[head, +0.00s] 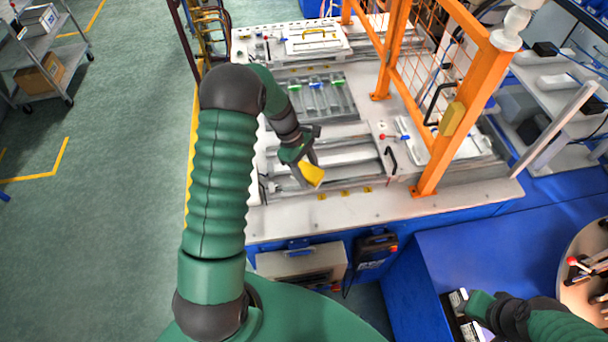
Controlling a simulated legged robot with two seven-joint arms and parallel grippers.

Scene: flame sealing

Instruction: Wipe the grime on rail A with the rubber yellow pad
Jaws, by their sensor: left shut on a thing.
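My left gripper (303,164) is shut on the yellow pad (312,174). It holds the pad tilted over the front part of the machine bed, by the metal rails (350,157). I cannot tell whether the pad touches a rail. No label marks rail A clearly, and grime is too small to make out; the gripper and pad hide part of the rails. My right gripper (468,304) is low at the right, by a small black and white item (457,301). Whether its fingers are open or shut is unclear.
An orange guard frame (436,165) stands on the machine at the right. Green and blue handled parts (316,85) lie behind the rails. A blue surface (470,250) and a round table (585,250) are at the lower right.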

